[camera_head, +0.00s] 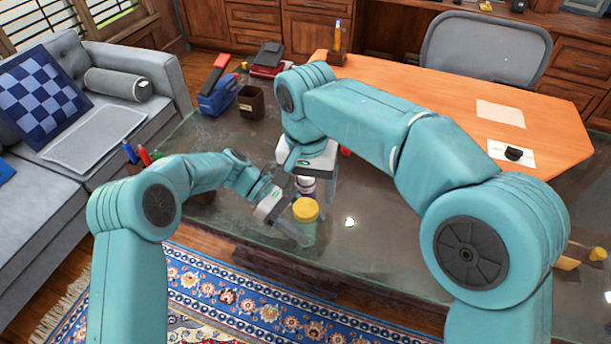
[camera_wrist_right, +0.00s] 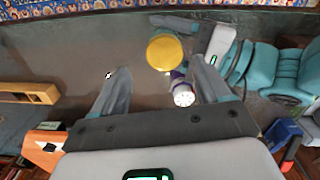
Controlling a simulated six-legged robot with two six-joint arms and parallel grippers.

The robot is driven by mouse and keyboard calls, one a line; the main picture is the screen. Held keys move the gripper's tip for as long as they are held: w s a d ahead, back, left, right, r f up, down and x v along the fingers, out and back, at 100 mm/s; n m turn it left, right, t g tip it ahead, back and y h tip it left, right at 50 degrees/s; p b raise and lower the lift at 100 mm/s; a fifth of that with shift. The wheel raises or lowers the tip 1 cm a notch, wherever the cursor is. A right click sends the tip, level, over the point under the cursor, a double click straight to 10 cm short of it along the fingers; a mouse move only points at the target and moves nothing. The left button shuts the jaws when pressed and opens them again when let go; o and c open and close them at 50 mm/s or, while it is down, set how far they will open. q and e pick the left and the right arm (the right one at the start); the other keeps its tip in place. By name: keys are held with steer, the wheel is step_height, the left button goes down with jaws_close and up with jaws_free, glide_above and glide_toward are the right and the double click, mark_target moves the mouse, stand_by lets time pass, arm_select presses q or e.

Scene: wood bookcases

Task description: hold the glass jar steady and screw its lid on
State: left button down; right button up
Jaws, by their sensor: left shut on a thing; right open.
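The glass jar (camera_head: 307,233) stands upright on the dark glass desk top, its body pale green and partly hidden by my left gripper. The yellow lid (camera_head: 306,209) sits on top of the jar; I cannot tell whether it is threaded. In the right wrist view the lid (camera_wrist_right: 164,52) hides the jar below it. My left gripper (camera_head: 302,230) is shut on the jar's body from the left. My right gripper (camera_head: 306,188) is open, pointing down just behind the jar. In its wrist view the lid lies ahead, around its fingertips (camera_wrist_right: 162,70), with nothing gripped.
A white bottle with a purple band (camera_head: 306,185) stands close behind the jar; it also shows beside a right finger (camera_wrist_right: 183,96). The glass to the jar's right is mostly clear.

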mark_target(306, 207)
steer(key=n, duration=0.5)
steer(key=r+n, duration=0.1)
steer(key=n, duration=0.1)
steer(key=shift+n, duration=0.4)
steer(key=n, duration=0.3)
steer(key=shift+w+r+n, duration=0.1)
steer(key=shift+r+n, duration=0.25)
steer(key=shift+n, duration=0.05)
steer(key=shift+a+r, duration=0.2)
steer(key=shift+r, duration=0.1)
steer(key=shift+f, duration=4.05)
